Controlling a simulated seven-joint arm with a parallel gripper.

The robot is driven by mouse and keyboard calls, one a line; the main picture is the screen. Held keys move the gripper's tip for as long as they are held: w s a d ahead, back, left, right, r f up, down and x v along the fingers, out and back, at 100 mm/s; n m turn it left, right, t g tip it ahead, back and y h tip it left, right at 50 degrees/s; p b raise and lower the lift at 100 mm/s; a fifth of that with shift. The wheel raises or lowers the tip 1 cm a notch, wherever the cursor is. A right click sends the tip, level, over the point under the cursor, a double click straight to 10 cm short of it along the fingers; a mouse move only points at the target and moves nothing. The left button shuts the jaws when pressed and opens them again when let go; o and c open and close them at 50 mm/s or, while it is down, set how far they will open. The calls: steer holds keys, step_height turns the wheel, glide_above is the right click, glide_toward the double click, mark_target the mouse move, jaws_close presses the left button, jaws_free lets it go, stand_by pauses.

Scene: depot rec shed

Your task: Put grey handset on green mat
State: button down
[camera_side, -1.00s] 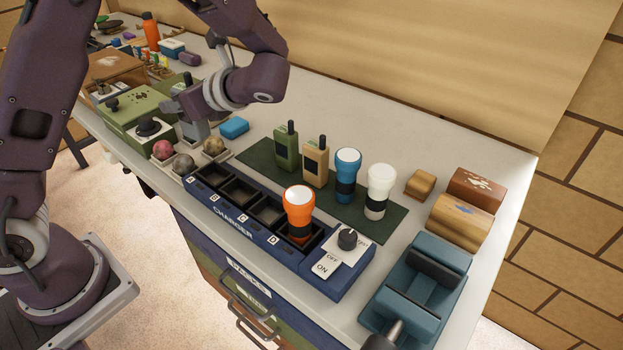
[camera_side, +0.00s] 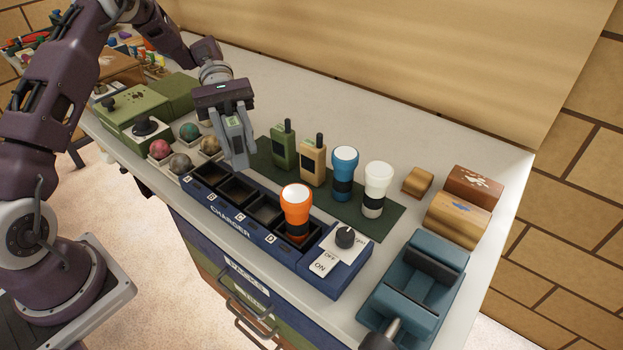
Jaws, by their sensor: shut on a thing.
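My gripper (camera_side: 237,155) points down and is shut on the grey handset (camera_side: 235,132), which shows between the fingers, partly covered by them. It is upright at the left end of the green mat (camera_side: 377,221), behind the charger's left slots. I cannot tell whether the handset touches the mat. On the mat stand a green handset (camera_side: 284,148), a tan handset (camera_side: 313,162), a blue torch (camera_side: 343,175) and a white torch (camera_side: 376,188).
The charger (camera_side: 240,222) lies in front of the mat, with an orange torch (camera_side: 296,210) in slot D and its other slots empty. Balls in trays (camera_side: 181,163) and a green box (camera_side: 131,107) are at left. Wooden blocks (camera_side: 458,218) and a teal device (camera_side: 420,290) are at right.

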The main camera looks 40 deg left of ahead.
steer(key=w+a+r+n+t, duration=0.3)
steer(key=w+a+n+t, duration=0.1)
steer(key=w+n+t, duration=0.15)
steer(key=w+a+r+n+t, duration=0.4)
steer(key=w+n+t, duration=0.1)
steer(key=w+t, duration=0.2)
steer(key=shift+g+h, duration=0.25)
steer(key=shift+h, duration=0.15)
steer(key=f, duration=1.6)
steer(key=shift+s+a, duration=0.1)
steer(key=shift+s, duration=0.15)
steer(key=c, duration=1)
jaws_free()
steer(key=shift+c, duration=0.2)
